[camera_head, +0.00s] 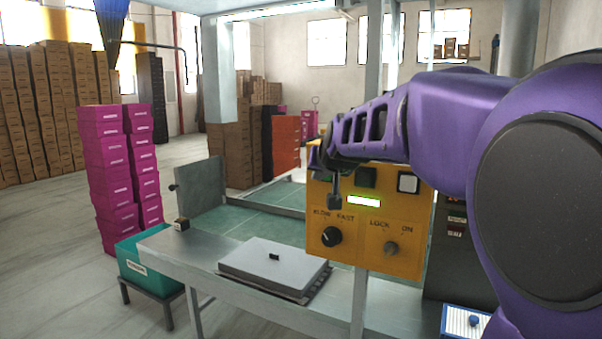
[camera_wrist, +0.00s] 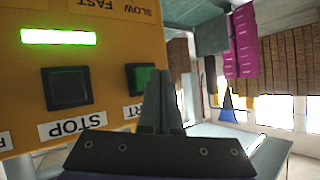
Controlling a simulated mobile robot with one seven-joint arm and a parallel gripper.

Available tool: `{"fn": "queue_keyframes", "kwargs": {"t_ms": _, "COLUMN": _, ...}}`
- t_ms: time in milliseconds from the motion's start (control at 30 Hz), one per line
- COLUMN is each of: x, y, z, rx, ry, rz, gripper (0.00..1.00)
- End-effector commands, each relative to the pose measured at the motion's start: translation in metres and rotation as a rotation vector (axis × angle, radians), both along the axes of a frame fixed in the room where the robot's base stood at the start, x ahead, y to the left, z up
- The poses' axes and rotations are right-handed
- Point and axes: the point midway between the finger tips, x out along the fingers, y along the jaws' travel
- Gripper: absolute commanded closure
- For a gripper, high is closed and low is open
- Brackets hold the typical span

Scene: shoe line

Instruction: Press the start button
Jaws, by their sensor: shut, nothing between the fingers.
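The yellow control panel (camera_head: 370,262) stands upright on the line, and it fills the left of the wrist view (camera_wrist: 110,50), upside down. The green start button (camera_wrist: 138,76) sits beside the dark STOP button (camera_wrist: 67,88); its label is partly covered, with only "RT" readable. My gripper (camera_wrist: 157,74) is shut and empty, its fingertips overlapping the green button's right part in the wrist view. I cannot tell whether they touch it. In the head view my gripper (camera_head: 334,200) is in front of the panel's upper left and hides most of the start button.
The panel also has a lit green display (camera_head: 363,201), a white button (camera_head: 408,183), a black speed knob (camera_head: 331,236) and a lock switch (camera_head: 391,248). A grey plate (camera_head: 272,262) lies on the bench left of the panel. Pink boxes (camera_head: 108,165) stand at the left.

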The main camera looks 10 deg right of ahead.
Motion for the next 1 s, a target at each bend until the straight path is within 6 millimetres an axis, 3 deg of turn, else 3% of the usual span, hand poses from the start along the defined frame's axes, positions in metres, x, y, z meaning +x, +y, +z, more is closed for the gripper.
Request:
{"fn": "queue_keyframes", "kwargs": {"t_ms": 333, "x": -0.003, "y": 0.002, "z": 0.001, "rx": 0.000, "ry": 0.001, "rz": 0.002, "gripper": 1.00}}
{"fn": "queue_keyframes", "kwargs": {"t_ms": 800, "x": -0.038, "y": 0.028, "z": 0.000, "rx": -0.001, "ry": 0.001, "rz": 0.002, "gripper": 1.00}}
{"fn": "queue_keyframes", "kwargs": {"t_ms": 1000, "x": -0.042, "y": 0.031, "z": 0.002, "rx": 0.000, "ry": -0.004, "rz": 0.001, "gripper": 1.00}}
